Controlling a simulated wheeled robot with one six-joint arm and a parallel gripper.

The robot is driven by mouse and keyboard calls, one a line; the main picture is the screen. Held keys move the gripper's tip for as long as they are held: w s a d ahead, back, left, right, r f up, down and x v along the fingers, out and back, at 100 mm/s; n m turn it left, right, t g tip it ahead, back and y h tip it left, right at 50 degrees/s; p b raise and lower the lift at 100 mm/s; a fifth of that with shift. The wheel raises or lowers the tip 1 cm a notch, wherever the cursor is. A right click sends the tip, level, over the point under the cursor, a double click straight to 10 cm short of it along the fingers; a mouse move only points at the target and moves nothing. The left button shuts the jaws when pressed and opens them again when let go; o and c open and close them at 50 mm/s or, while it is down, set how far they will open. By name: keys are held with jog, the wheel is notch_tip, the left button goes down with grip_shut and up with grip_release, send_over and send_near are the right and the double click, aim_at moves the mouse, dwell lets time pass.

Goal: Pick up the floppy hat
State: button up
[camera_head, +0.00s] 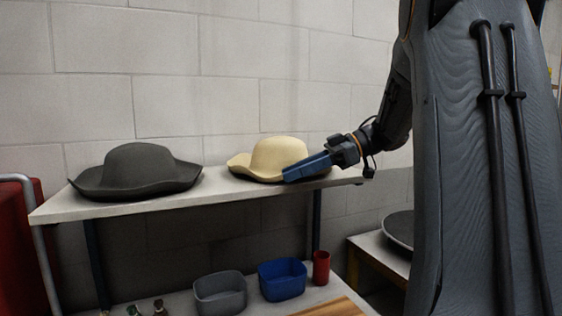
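Two floppy hats rest on a light shelf (225,198). The dark grey hat (138,170) with a wavy brim sits at the left. The cream hat (278,156) with a curled brim sits right of the middle. My gripper (290,175), with blue fingers, is at the right front of the cream hat and covers part of its brim. My arm comes in from the right. I cannot tell whether the fingers touch the brim or have it between them. The gap between the fingertips does not show.
Below the shelf, a lower surface holds a grey bin (220,292), a blue bin (282,280), a red cup (320,267) and small bottles (158,308). A round dark disc (398,229) lies on a table at the right. A block wall stands behind the shelf.

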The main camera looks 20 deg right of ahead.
jog(key=shift+w+a+f, duration=0.15)
jog(key=shift+a+f, duration=0.1)
jog(key=shift+a, duration=0.1)
grip_shut()
